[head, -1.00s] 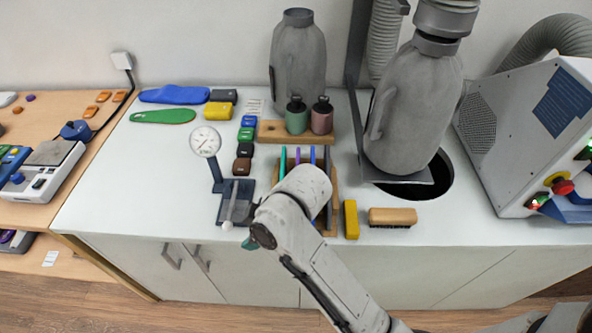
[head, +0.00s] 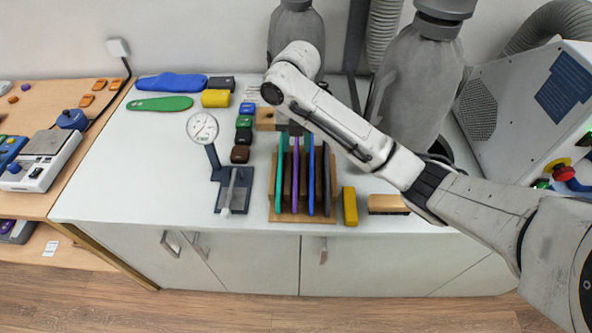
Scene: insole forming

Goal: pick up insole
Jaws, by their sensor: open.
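A green flat insole (head: 160,103) lies on the white worktop at the back left. A blue insole-shaped piece (head: 172,81) lies just behind it. A wooden rack (head: 286,217) stands near the front edge, holding upright slabs: green (head: 279,178), purple (head: 296,175), blue (head: 311,180) and a dark one. My gripper (head: 291,129) points down over the back end of the rack, above the slabs' far ends. It is open, and only its dark lower part shows; the white wrist hides the rest. I cannot tell whether it touches a slab.
A dial gauge (head: 202,127) on a dark stand is left of the rack. Small coloured blocks (head: 240,154) run between them. A yellow block (head: 350,206) and a brush (head: 387,204) are to the right. Large grey bottles (head: 408,105) stand behind.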

